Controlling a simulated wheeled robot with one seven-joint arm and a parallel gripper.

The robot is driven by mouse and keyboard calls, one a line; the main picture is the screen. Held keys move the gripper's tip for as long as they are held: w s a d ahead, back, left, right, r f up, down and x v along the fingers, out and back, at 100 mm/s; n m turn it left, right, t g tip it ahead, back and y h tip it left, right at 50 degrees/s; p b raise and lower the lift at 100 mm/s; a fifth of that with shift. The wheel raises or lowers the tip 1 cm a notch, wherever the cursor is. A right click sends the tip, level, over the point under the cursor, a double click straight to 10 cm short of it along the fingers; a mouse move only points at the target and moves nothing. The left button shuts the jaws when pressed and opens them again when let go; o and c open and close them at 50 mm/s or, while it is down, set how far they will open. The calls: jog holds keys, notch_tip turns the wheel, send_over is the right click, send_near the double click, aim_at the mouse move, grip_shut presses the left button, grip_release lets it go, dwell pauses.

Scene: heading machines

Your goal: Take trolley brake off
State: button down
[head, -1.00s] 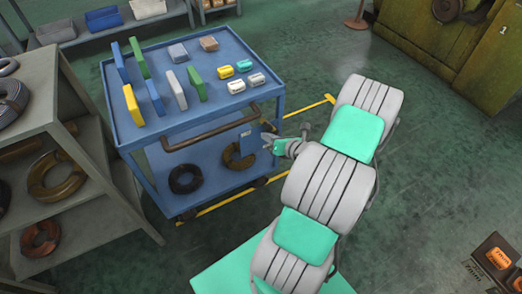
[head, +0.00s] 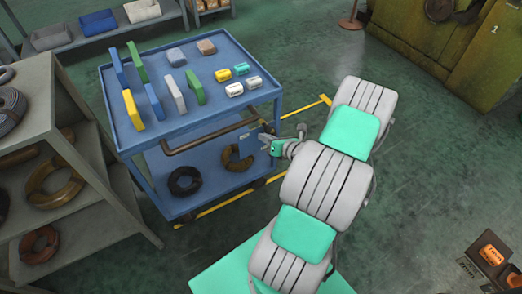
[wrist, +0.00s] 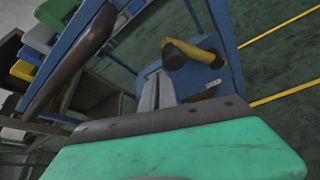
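The blue trolley (head: 205,120) stands left of my arm, with a brown push handle (head: 205,135) along its near side. A small blue panel (head: 250,142) sits below the handle's right end and also shows in the wrist view (wrist: 203,80), with a pale label. My gripper (head: 268,141) is at this panel, seemingly close to it; contact is unclear. In the wrist view its grey fingers (wrist: 157,90) point at the panel, beside a yellow-brown curved piece (wrist: 190,52). The finger gap is unclear.
Boxes and upright blocks stand on the trolley top. Coils (head: 185,181) lie on its lower shelf. A grey rack (head: 60,150) with coils stands close at left, a green cabinet (head: 440,45) at back right. The floor right of my arm is mostly clear.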

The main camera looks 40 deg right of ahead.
jog(key=s, duration=0.9)
jog(key=shift+s+p, duration=0.35)
jog(key=shift+a, duration=0.15)
jog(key=w+a+r+n+g+y+p, duration=0.2)
jog(key=a+r+n+g+p, duration=0.15)
jog(key=a+r+n, duration=0.55)
jog(key=w+a+r+n+g+y+p, duration=0.15)
jog(key=w+a+r+n+g, duration=0.3)
jog(key=n, duration=0.85)
jog(key=s+a+r+n+h+p, duration=0.1)
jog(key=s+a+r+n, duration=0.2)
jog(key=r+n, duration=0.3)
jog(key=s+a+r+n+g+h+p, duration=0.1)
jog(key=s+a+r+n+h+p, duration=0.1)
jog(key=a+r+n, duration=0.3)
jog(key=s+a+r+n+g+h+p, duration=0.1)
jog(key=s+a+r+n+p, duration=0.1)
jog(key=s+a+r+n, duration=0.2)
notch_tip(320, 180, up, 4)
jog(key=a+n, duration=0.1)
jog(key=n, duration=0.2)
jog(key=shift+s+f+n, duration=0.2)
jog(key=shift+s+n, duration=0.1)
